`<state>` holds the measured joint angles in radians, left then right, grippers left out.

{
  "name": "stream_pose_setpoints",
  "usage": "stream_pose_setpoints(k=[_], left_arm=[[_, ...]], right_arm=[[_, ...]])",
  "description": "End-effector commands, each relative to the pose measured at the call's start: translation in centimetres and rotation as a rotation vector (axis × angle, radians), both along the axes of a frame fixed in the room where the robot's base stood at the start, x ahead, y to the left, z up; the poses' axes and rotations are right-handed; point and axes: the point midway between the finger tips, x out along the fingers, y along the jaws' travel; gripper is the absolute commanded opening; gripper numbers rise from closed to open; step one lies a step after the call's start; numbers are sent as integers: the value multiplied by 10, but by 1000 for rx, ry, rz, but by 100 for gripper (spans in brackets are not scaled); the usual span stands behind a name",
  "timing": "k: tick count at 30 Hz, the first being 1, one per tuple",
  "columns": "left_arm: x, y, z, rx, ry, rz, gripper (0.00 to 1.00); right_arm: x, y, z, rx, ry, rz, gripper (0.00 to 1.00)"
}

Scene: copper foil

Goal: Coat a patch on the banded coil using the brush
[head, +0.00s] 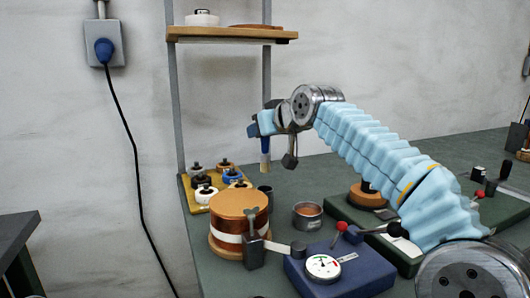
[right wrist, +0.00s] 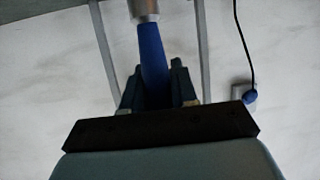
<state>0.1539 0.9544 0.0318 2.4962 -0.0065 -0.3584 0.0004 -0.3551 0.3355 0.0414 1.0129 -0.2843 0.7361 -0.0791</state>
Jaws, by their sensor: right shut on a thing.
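The coil (head: 240,225) stands on the green bench: a copper-coloured cylinder with tan end discs and a white band around it. A dark clamp-like bracket (head: 254,248) stands at its front right. My right gripper (head: 263,124) is shut on the brush and holds it in the air above and slightly right of the coil, clear of it. The brush (head: 265,148) hangs with its blue handle up and its pale tip down. The right wrist view shows the blue handle (right wrist: 152,62) between the dark fingers and a silver ferrule. My left gripper is not in view.
A small metal pot (head: 308,215) with copper-brown contents stands right of the coil. A blue box with a dial (head: 324,267) sits in front. A yellow tray (head: 191,205) with several spools lies behind the coil. A wooden shelf (head: 230,34) is above.

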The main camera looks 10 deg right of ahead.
Motion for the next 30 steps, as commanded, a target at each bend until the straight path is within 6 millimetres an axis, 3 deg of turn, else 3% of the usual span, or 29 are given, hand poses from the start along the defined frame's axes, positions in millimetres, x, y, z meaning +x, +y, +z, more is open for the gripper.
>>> stream_pose_setpoints(k=[5,9,12,16,22,30], left_arm=[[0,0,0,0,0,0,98],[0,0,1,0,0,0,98],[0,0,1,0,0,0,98],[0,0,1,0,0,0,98],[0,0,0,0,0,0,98],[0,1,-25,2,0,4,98]], right_arm=[[-13,-26,-1,10,4,-5,0],[-44,-62,-3,18,6,-5,0],[-65,-78,-6,12,3,-4,0],[-79,-84,-12,4,3,-2,0],[-81,-84,-30,3,3,-1,0],[-80,-84,-62,3,0,0,0]])
